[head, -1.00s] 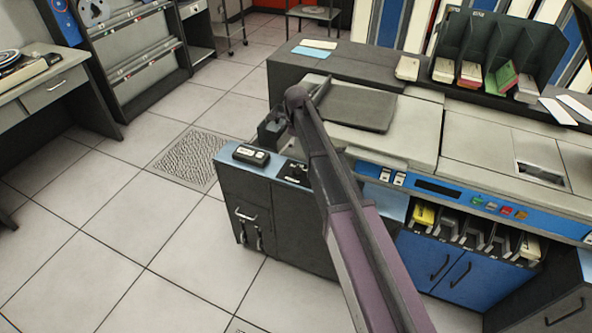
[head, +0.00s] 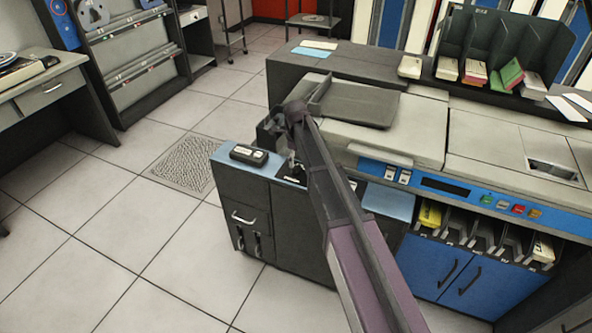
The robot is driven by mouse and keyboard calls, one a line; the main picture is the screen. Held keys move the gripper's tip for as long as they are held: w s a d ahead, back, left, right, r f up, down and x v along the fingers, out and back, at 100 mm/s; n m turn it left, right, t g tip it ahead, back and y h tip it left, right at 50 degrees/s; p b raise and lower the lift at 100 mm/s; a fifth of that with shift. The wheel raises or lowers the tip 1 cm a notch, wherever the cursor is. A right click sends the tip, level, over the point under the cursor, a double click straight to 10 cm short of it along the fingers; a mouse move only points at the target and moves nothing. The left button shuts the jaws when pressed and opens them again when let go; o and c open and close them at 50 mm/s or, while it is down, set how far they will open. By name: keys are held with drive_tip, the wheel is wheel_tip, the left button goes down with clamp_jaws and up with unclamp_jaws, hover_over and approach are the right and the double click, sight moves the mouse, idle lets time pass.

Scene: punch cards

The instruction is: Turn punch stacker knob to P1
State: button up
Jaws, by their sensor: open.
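A black panel (head: 288,179) lies on the blue top of the low dark cabinet, left of the punch machine. The stacker knob and its P1 mark are too small or hidden to make out. My arm reaches up from the bottom of the head view, and its wrist bends down over the cabinet. My gripper (head: 293,166) is open, small and dark, and points down just over the black panel. My arm partly hides it. I cannot tell whether it touches anything.
A black box with a light label (head: 249,154) sits on the cabinet top, left of the panel. The punch machine (head: 430,133), with a row of coloured buttons and card pockets, stands on the right. A desk (head: 60,88) stands far left. The tiled floor between is clear.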

sight(296, 166)
drive_tip(key=shift+f+b, duration=1.4)
drive_tip(key=shift+f, duration=0.25)
drive_tip(key=c, duration=1.2)
